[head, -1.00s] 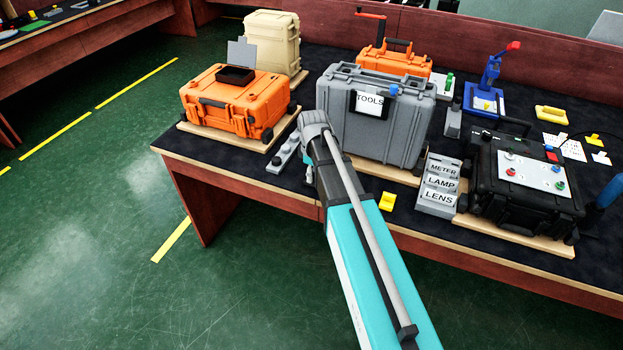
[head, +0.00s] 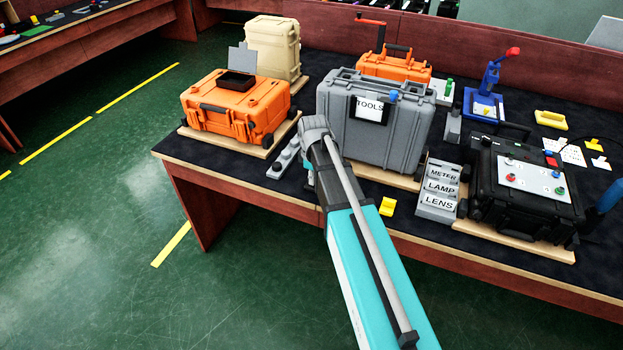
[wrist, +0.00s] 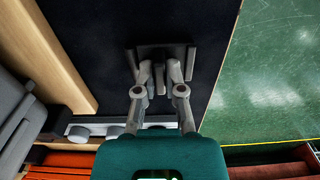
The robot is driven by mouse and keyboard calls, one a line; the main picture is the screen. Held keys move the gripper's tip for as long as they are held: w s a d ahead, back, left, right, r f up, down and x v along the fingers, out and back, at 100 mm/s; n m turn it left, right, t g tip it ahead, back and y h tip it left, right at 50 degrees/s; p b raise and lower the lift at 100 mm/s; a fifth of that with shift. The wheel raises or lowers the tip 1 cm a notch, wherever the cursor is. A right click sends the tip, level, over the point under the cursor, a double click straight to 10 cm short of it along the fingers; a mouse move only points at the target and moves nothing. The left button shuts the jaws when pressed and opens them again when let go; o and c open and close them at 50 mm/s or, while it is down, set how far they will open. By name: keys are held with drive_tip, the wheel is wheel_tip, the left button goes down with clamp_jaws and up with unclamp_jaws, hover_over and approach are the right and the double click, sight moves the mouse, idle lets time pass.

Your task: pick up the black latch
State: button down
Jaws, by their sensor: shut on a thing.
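The black latch (wrist: 165,52) is a small dark grey-black piece with a flat plate and raised ribs, seen in the wrist view over the dark table top. My gripper (wrist: 160,78) has its two grey fingers closed on the rib at the latch's near side. Whether the latch still touches the table mat is hard to tell. In the head view my own arm covers the latch, and my gripper is mostly hidden beside the front of the grey TOOLS case (head: 345,135).
A grey strip with round knobs (head: 284,158) lies left of my arm; it also shows in the wrist view (wrist: 110,128). The orange case (head: 235,110) stands farther left. A yellow piece (head: 387,206) and the METER, LAMP, LENS rack (head: 438,190) are to the right. The table edge is close.

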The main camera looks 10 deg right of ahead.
drive_tip(key=shift+r+p, duration=1.1)
drive_tip(key=shift+r, duration=0.1)
drive_tip(key=s+a+r+p, duration=0.1)
drive_tip(key=s+r+p, duration=0.9)
drive_tip(key=s, duration=0.4)
drive_tip(key=shift+a+r, duration=0.2)
drive_tip(key=shift+a, duration=0.05)
drive_tip(key=shift+r+p, duration=0.1)
drive_tip(key=shift+p, duration=0.2)
drive_tip(key=shift+r+p, duration=1.65)
drive_tip(key=shift+a, duration=0.2)
